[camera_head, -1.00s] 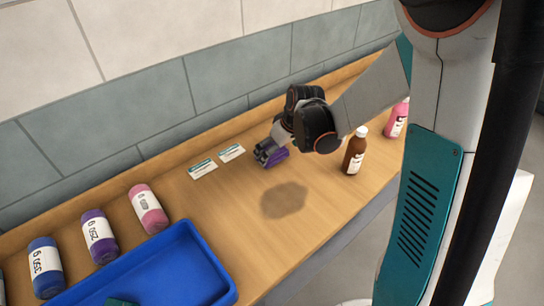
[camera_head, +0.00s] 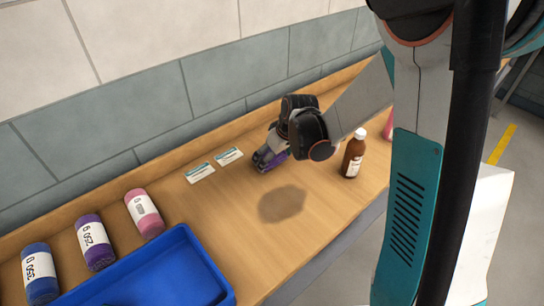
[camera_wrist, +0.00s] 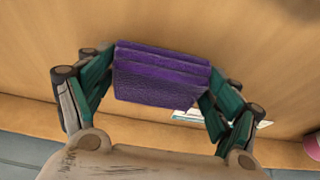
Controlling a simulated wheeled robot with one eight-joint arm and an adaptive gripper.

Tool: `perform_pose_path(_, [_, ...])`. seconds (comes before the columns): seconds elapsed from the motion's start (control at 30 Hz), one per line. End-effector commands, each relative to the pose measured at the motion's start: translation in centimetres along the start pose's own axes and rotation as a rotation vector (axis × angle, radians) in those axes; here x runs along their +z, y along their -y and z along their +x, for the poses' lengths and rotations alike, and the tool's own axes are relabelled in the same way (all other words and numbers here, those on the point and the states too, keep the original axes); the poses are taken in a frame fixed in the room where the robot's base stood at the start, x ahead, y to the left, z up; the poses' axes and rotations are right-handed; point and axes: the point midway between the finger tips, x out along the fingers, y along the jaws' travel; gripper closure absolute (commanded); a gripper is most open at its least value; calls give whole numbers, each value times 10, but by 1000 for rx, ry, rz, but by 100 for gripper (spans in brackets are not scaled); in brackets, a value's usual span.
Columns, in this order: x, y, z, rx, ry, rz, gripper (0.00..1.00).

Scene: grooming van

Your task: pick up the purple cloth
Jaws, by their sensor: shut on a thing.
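The purple cloth (camera_wrist: 160,75) is a folded block between the two teal fingers of my gripper (camera_wrist: 158,88) in the wrist view. The fingers press on its left and right ends. In the head view, my gripper (camera_head: 266,160) is low over the wooden counter towards the wall, and a purple edge of the cloth (camera_head: 277,160) shows beside the fingers. Much of the cloth is hidden there by the gripper. I cannot tell whether the cloth touches the counter.
A dark stain (camera_head: 283,204) marks the counter (camera_head: 240,235). A brown bottle (camera_head: 353,155) stands right of my gripper. Two small cards (camera_head: 228,156) lie to the left. A blue tray (camera_head: 160,275) and several labelled rolls (camera_head: 95,242) are at the lower left.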

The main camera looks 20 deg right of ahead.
Motion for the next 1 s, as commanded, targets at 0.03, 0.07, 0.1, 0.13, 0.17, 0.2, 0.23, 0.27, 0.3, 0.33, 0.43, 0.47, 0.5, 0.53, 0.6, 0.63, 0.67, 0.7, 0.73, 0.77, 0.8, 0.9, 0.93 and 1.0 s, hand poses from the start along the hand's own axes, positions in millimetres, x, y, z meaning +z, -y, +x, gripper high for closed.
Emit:
perform_pose_path(0.03, [-1,0,-2,0,0,0,39])
perform_pose_path(0.07, [-2,0,-4,0,0,0,39])
perform_pose_path(0.1, [-3,0,-7,0,0,0,39])
perform_pose_path(0.13, [-4,0,-9,0,0,0,39])
perform_pose_path(0.17, [-5,0,-12,0,0,0,39])
perform_pose_path(0.2, [-7,0,-16,0,0,0,39])
perform_pose_path(0.23, [-8,0,-20,0,0,0,39])
perform_pose_path(0.27, [-10,0,-25,0,0,0,39])
perform_pose_path(0.3, [-12,0,-31,0,0,0,39])
perform_pose_path(0.33, [-15,0,-37,0,0,0,39])
perform_pose_path(0.43, [-23,0,-57,0,0,0,39])
perform_pose_path(0.47, [-26,0,-63,0,0,0,39])
perform_pose_path(0.5, [-29,0,-72,0,0,0,39])
perform_pose_path(0.53, [-32,0,-79,0,0,0,39])
perform_pose_path(0.6, [-38,0,-94,0,0,0,39])
perform_pose_path(0.63, [-41,0,-100,0,0,0,39])
perform_pose_path(0.67, [-44,0,-107,0,0,0,39])
perform_pose_path(0.7, [-47,0,-115,0,0,0,39])
perform_pose_path(0.73, [-50,0,-121,0,0,0,39])
perform_pose_path(0.77, [-52,0,-127,0,0,0,39])
perform_pose_path(0.8, [-55,0,-134,0,0,0,39])
perform_pose_path(0.9, [-62,0,-151,0,0,0,39])
perform_pose_path(0.93, [-64,0,-155,0,0,0,39])
perform_pose_path(1.0, [-68,0,-164,0,0,0,39])
